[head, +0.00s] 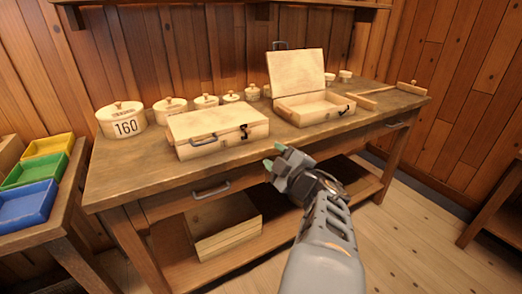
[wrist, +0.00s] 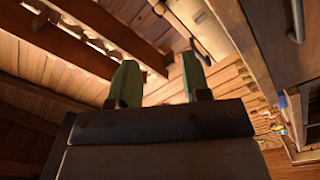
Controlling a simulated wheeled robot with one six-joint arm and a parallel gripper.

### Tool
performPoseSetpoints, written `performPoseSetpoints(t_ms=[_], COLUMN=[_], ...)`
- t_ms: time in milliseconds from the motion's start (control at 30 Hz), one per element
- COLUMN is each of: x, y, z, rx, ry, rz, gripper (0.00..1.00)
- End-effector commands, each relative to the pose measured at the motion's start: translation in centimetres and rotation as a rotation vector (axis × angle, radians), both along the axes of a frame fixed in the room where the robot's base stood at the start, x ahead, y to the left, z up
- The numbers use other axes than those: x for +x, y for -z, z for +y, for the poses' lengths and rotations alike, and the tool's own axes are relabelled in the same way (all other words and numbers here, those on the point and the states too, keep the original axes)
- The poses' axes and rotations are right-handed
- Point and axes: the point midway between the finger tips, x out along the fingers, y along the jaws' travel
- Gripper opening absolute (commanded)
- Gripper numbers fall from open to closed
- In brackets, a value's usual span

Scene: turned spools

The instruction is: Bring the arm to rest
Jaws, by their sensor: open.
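My gripper (head: 274,163) is in front of the workbench's front edge in the head view, at about the height of the drawers. In the wrist view the two green fingertips (wrist: 157,85) stand apart with nothing between them. My grey arm reaches up from the bottom of the head view. The wooden workbench (head: 120,183) runs across the view. On it lie a closed wooden case (head: 200,125) with a handle and an open wooden case (head: 310,105) with its lid raised.
Several lidded round boxes stand along the back, the largest marked 160 (head: 124,122). A wooden crate (head: 225,230) sits on the lower shelf. Yellow, green and blue trays (head: 28,204) rest on a side table at left. Another table (head: 492,200) stands at right. The floor between is clear.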

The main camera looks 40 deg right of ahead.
Motion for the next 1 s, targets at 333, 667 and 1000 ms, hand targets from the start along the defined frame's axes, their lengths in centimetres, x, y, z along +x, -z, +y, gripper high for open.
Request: performPoseSetpoints(t_ms=[333, 667, 1000], x=[0.5, 3.4, 0.5], y=[-1.4, -8.6, -9.6], z=[-0.3, 0.1, 12.3], rx=[0.033, 0.573, 1.067], ry=[0.033, 0.397, 0.622], rz=[-0.002, 0.12, 0.696], gripper=[0.44, 0.44, 0.44])
